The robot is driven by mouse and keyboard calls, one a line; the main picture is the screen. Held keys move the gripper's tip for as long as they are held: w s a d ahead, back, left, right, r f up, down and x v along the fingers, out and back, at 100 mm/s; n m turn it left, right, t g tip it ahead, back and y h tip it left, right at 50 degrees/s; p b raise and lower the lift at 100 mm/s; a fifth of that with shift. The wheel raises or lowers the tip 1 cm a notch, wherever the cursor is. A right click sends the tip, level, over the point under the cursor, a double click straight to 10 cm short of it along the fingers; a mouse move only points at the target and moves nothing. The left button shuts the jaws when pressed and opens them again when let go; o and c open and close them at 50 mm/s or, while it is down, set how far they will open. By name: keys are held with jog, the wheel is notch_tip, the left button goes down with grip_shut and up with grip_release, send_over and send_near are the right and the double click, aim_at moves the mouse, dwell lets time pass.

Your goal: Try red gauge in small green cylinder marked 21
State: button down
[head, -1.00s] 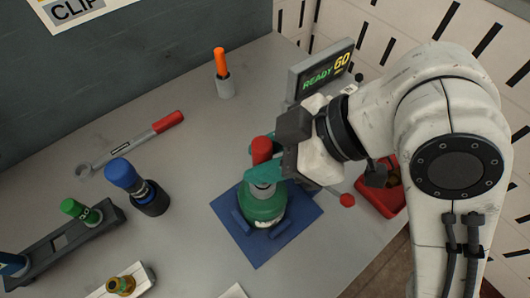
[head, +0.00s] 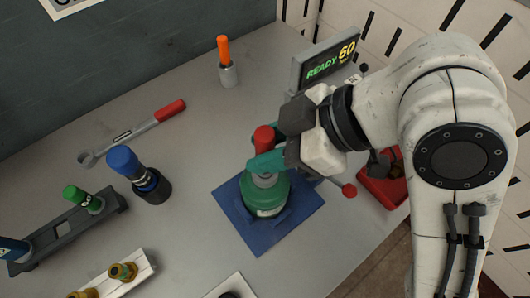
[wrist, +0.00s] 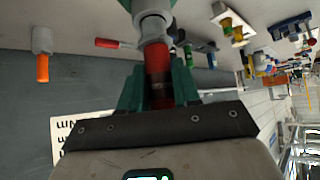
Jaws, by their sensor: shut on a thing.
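The red gauge (head: 264,138) stands upright between the teal fingers of my gripper (head: 262,154), which is shut on its red handle. In the wrist view the red handle (wrist: 158,66) shows between the fingers, with a grey collar beyond it. The green cylinder (head: 266,198) stands on a blue mat (head: 300,207), directly below the gauge. The gauge's lower end meets the cylinder's top, and I cannot tell how deep it sits. The cylinder's label is too small to read.
A grey display (head: 325,63) reads READY 60.

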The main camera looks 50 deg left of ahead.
aim_at(259, 132)
jog(key=shift+r+p, duration=2.3)
jog(key=shift+r, duration=0.3)
